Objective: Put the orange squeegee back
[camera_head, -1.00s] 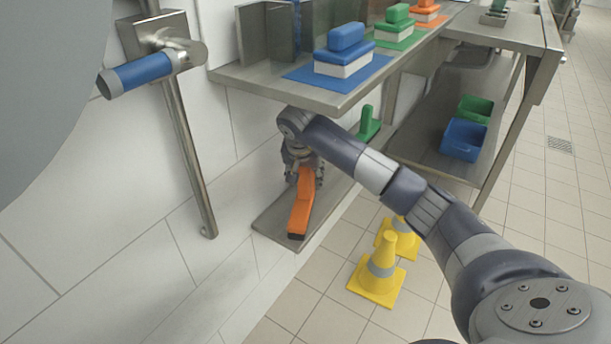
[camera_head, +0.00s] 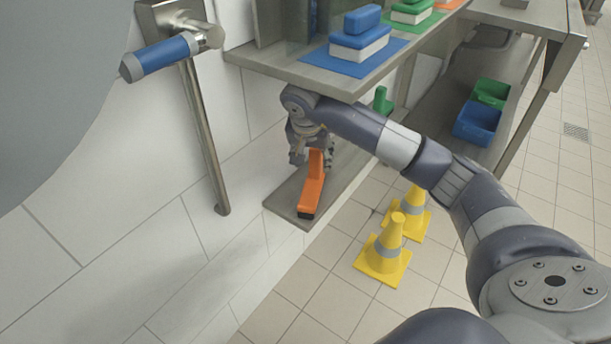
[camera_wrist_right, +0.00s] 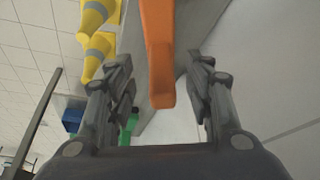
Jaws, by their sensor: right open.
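The orange squeegee (camera_head: 312,190) stands on the low grey shelf (camera_head: 283,208), below the upper steel shelf, with its handle pointing up. My right gripper (camera_head: 306,158) is open at the top of its handle. In the right wrist view, the squeegee (camera_wrist_right: 160,60) shows between the two spread fingers of the right gripper (camera_wrist_right: 158,88), with gaps on both sides. A green squeegee (camera_head: 382,101) stands farther along the low shelf and is partly hidden by my right arm. My left gripper is not in view.
Blue (camera_head: 361,40) and green (camera_head: 409,13) brushes sit on the upper shelf (camera_head: 290,80) above my forearm. Yellow cones (camera_head: 388,252) stand on the floor to the right. A blue bin (camera_head: 478,122) and green bin (camera_head: 492,93) are at right.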

